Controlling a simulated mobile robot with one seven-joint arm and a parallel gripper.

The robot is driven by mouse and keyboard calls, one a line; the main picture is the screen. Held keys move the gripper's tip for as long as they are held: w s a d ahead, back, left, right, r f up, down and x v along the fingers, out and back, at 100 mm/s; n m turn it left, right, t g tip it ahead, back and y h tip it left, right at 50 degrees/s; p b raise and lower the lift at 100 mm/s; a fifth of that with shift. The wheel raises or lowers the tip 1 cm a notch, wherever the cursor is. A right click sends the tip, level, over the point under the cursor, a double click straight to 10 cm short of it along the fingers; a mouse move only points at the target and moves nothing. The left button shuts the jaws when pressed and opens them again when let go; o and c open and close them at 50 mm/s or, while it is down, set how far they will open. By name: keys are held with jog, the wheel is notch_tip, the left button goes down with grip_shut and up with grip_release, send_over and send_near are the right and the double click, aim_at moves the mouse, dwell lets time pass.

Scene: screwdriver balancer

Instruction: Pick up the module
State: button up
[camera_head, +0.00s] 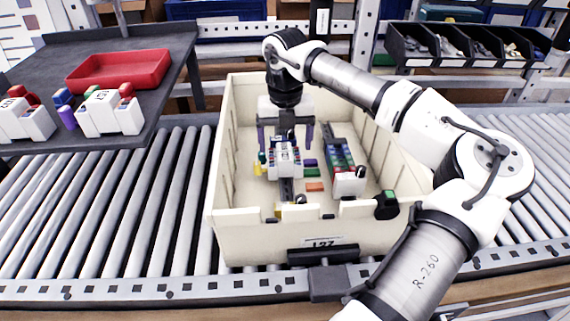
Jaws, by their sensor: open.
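A white module (286,163) with small coloured parts on its top stands inside the cream bin (285,226), left of the middle, by a dark rail. My gripper (285,140) is open and points down into the bin, over the module's far end. One purple finger shows to the left of the module and one to the right. I cannot tell whether the fingers touch it. A second white unit (347,183) with a row of coloured blocks stands to the right in the same bin.
The bin sits on a roller conveyor (130,200); its walls surround my gripper. Small coloured blocks lie on its floor, including an orange one (315,186). On the grey table at left are more white modules (108,117) and a red tray (118,71). Black parts bins (465,45) stand behind.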

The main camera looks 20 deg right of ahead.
aim_at(285, 158)
notch_tip(285, 158, down, 7)
jog(key=shift+p, duration=0.35)
jog(key=shift+s+f, duration=0.1)
jog(key=shift+f, duration=0.35)
